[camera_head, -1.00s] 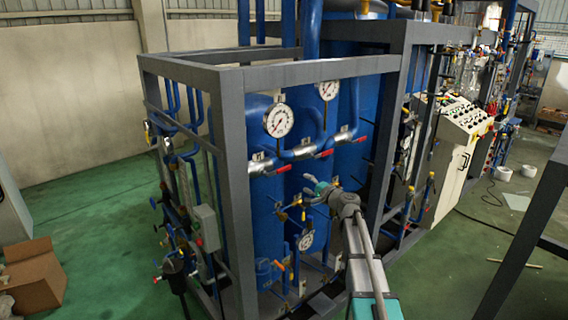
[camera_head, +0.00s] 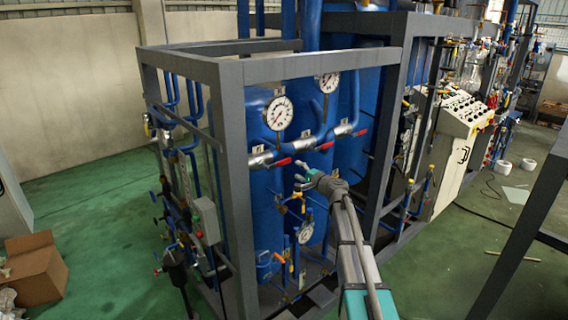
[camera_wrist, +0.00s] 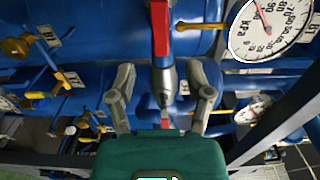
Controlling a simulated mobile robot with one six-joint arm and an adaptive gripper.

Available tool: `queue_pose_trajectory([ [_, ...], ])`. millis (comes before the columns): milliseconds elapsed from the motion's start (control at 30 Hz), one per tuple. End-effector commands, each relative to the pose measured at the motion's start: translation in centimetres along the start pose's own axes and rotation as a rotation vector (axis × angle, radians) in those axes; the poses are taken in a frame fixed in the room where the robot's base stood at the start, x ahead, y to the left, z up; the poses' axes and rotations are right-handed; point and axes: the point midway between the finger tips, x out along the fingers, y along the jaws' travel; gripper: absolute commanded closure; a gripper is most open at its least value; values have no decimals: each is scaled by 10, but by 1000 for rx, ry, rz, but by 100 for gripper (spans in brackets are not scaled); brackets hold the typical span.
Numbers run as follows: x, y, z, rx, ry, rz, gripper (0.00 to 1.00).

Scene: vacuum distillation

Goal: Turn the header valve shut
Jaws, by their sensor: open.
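Red-handled valves sit along the blue header pipe (camera_head: 300,148) in the head view: a left one (camera_head: 283,161), a middle one (camera_head: 325,146) and a right one (camera_head: 359,132). My gripper (camera_head: 303,178) is just below and between the left and middle handles. In the wrist view my gripper (camera_wrist: 163,92) is open, with a finger on each side of a silver valve stem. The red handle (camera_wrist: 160,28) of that valve extends up and away, beyond the fingertips. I see no grip on it. Which of the handles this is, I cannot tell.
A large pressure gauge (camera_wrist: 270,28) is at the upper right of the wrist view. Smaller yellow-handled valves (camera_wrist: 38,95) and thin pipes lie around the fingers. A grey frame post (camera_head: 236,180) stands left of the arm.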

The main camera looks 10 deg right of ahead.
Motion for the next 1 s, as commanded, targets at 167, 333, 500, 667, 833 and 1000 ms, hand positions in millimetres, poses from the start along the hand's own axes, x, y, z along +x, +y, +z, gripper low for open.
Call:
queue_pose_trajectory([
  [167, 31, 0, -1, 0, -2, 0, 34],
  [333, 57, 0, -1, 0, 0, 0, 34],
  [500, 76, 0, -1, 0, -1, 1, 34],
  [667, 86, 0, -1, 0, 1, 1, 34],
  [833, 90, 0, 0, 0, 1, 1, 34],
  [1000, 89, 0, 0, 0, 1, 1, 34],
])
